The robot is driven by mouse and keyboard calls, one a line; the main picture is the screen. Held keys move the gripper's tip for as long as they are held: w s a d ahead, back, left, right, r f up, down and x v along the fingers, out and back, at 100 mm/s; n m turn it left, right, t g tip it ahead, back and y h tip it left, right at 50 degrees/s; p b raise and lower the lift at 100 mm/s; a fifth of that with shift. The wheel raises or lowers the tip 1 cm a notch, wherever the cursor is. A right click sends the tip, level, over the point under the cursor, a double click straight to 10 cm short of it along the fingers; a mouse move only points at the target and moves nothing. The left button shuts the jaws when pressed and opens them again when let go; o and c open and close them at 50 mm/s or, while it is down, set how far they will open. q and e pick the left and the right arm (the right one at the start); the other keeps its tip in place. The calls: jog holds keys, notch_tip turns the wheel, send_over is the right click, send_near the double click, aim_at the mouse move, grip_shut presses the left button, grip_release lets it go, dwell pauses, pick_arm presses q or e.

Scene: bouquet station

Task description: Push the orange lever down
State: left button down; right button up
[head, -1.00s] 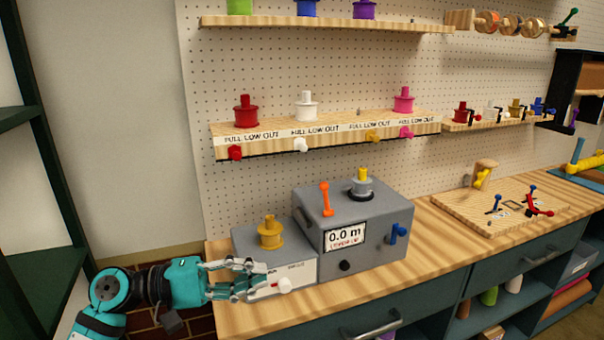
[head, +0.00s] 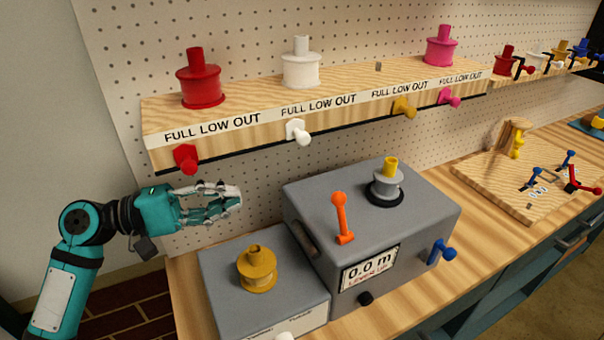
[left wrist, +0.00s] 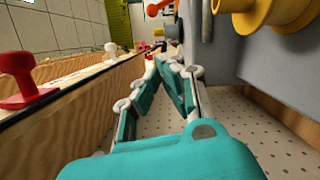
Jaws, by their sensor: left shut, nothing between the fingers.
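The orange lever (head: 342,218) points up from the top of the large grey box (head: 420,200), near the box's left edge. The box's display (head: 370,268) reads "0.0 m" with small red text under it that looks like "LEVER UP". My left gripper (head: 236,202) is shut and empty, raised to the left of the lever and apart from it. It is just below the long shelf and above the low grey box. In the left wrist view its closed fingers (left wrist: 168,68) point ahead, with an orange piece, likely the lever (left wrist: 155,8), at the top. My right gripper is out of view.
The wooden shelf (head: 225,128) with red, white, yellow and pink knobs is close above the gripper. A yellow spool (head: 256,270) stands on the low grey box (head: 225,303). A grey spool with yellow top (head: 386,185) stands right of the lever. A blue handle (head: 440,252) sticks out in front.

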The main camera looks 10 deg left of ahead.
aim_at(340, 213)
pick_arm(q)
jog(key=p+x, duration=0.1)
jog(key=x, duration=0.3)
jog(key=s+p+x, duration=0.1)
jog(key=p+x, duration=0.1)
jog(key=x, duration=0.2)
jog(key=s+d+r+p+x, duration=0.1)
jog(key=p+x, duration=0.1)
jog(key=x, duration=0.2)
jog(key=shift+s+d, duration=0.15)
jog(key=shift+s, duration=0.05)
jog(key=shift+s+d+r+p, duration=0.1)
jog(key=shift+s+d+p, duration=0.15)
jog(key=shift+d+p, duration=0.1)
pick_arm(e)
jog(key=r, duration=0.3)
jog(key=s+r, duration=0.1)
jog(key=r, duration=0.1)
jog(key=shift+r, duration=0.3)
pick_arm(q)
jog(key=shift+w, duration=0.1)
jog(key=shift+w, duration=0.1)
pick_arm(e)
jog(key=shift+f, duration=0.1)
